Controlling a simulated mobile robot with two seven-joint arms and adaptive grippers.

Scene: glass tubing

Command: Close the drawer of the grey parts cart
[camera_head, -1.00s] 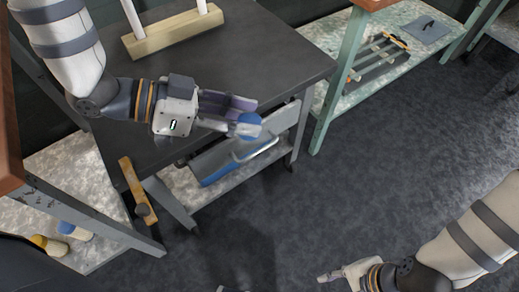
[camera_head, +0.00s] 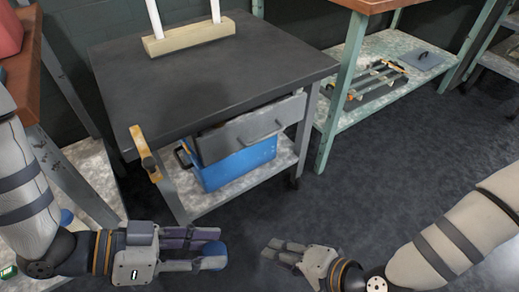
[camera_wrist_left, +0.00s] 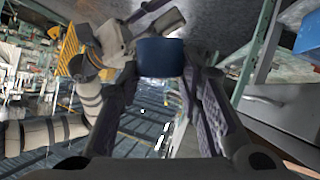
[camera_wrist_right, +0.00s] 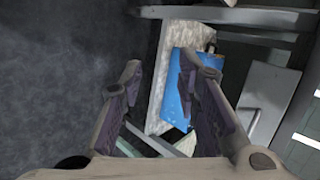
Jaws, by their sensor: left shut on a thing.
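The grey parts cart has a dark top (camera_head: 200,85). The drawer also shows at the right of the left wrist view (camera_wrist_left: 290,112). My left gripper (camera_head: 208,248) is in front of the cart, apart from the drawer, and shut on a blue round thing (camera_head: 213,258). The blue thing fills the fingertips in the left wrist view (camera_wrist_left: 160,58). My right gripper (camera_head: 285,250) is open and empty, in front of the cart and away from the drawer.
A blue bin (camera_head: 240,168) stands on the cart's lower shelf, under the drawer. A yellow bracket (camera_head: 143,150) is on the cart's left corner. A wooden block (camera_head: 190,38) with white rods is on top. A green-legged bench (camera_head: 350,75) stands right. Dark floor in front is clear.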

